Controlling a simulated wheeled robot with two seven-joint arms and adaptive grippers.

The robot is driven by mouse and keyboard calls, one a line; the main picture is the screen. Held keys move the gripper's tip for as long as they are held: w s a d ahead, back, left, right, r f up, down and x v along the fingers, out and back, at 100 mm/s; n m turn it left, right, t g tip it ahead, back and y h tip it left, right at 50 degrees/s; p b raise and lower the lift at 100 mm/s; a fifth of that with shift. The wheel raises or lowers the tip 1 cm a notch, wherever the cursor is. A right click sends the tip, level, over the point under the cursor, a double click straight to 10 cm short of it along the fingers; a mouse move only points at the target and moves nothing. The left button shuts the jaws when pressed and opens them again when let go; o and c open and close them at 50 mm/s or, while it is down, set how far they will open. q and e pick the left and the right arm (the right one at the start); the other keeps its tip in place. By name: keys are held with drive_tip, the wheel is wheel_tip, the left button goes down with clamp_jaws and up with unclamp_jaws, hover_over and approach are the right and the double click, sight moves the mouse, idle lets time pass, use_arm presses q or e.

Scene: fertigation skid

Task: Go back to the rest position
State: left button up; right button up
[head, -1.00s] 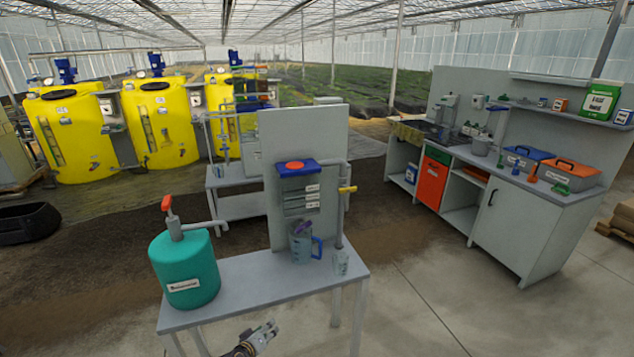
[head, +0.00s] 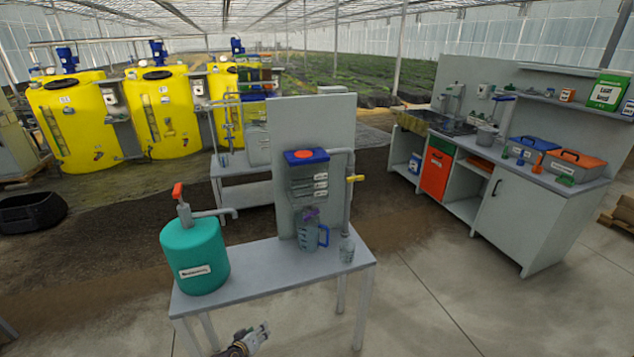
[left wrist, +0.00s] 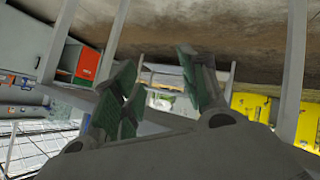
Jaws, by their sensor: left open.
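My left gripper (head: 262,329) shows at the bottom of the head view, below the front edge of the grey table (head: 262,262). In the left wrist view its two green-padded fingers (left wrist: 160,85) stand apart with nothing between them. On the table stand a teal canister (head: 194,256) with a red-topped pump, a jug with a blue handle (head: 310,232) and a small clear beaker (head: 347,249). The gripper is apart from all of them. My right gripper is in neither view.
A grey panel with a blue-lidded dispenser (head: 306,157) and a yellow valve handle (head: 355,178) rises from the table. A workbench (head: 520,215) with toolboxes stands at right. Yellow tanks (head: 70,120) stand at back left. The concrete floor (head: 450,290) right of the table is clear.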

use_arm(q)
drive_tip(key=shift+s+a+f, duration=0.4)
drive_tip(key=shift+a, duration=0.2)
drive_tip(key=shift+s+a+f, duration=0.35)
drive_tip(key=shift+a+f, duration=0.05)
drive_tip(key=shift+a, duration=0.2)
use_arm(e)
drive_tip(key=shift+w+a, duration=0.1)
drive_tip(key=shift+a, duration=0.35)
use_arm(q)
drive_tip(key=shift+m, duration=0.3)
